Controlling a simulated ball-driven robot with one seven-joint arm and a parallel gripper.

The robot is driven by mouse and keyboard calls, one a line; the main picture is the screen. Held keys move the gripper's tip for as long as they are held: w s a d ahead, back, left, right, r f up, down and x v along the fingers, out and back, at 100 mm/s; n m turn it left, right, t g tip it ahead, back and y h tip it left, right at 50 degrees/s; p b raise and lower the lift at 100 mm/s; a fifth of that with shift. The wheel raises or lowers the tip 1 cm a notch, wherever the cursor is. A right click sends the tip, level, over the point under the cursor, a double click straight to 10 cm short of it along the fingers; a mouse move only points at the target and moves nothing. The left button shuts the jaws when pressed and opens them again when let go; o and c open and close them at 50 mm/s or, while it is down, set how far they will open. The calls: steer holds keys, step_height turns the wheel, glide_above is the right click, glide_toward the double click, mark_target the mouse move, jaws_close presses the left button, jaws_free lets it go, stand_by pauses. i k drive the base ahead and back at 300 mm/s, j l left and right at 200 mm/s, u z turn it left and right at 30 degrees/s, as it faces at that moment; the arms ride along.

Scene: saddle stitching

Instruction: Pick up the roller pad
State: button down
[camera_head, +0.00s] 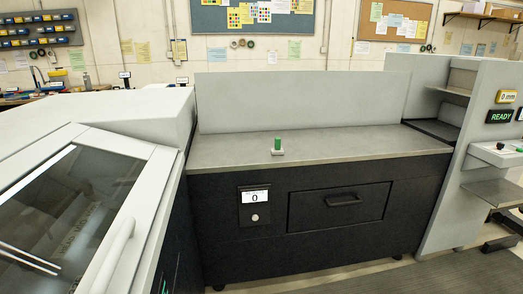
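A small green upright piece on a flat pale base (278,150) stands on the grey countertop (340,142), near the middle of its front edge. It is the only loose object on that counter. It may be the roller pad, but it is too small in the picture to be certain. Nothing touches it from above. My gripper does not show in this view.
A black cabinet front (270,245) with a drawer (340,208) and a display reading 0 (254,197) lies below the counter. A pale back panel (300,100) rises behind it. A white machine with a glass lid (70,215) stands left, and a grey unit (455,170) right.

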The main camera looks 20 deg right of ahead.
mark_target(277, 150)
steer(key=z, duration=0.2)
steer(key=u, duration=2.25)
steer(key=z, duration=2.25)
steer(key=i+l+u, duration=0.15)
steer(key=u, duration=0.6)
steer(key=i+l+u, duration=0.2)
steer(key=l, duration=0.2)
steer(key=i+l+u, duration=0.25)
steer(key=l, duration=0.2)
steer(key=l+u, duration=0.2)
steer(key=l, duration=0.25)
steer(key=i+l+u, duration=0.2)
steer(key=l, duration=0.3)
steer(key=k, duration=0.1)
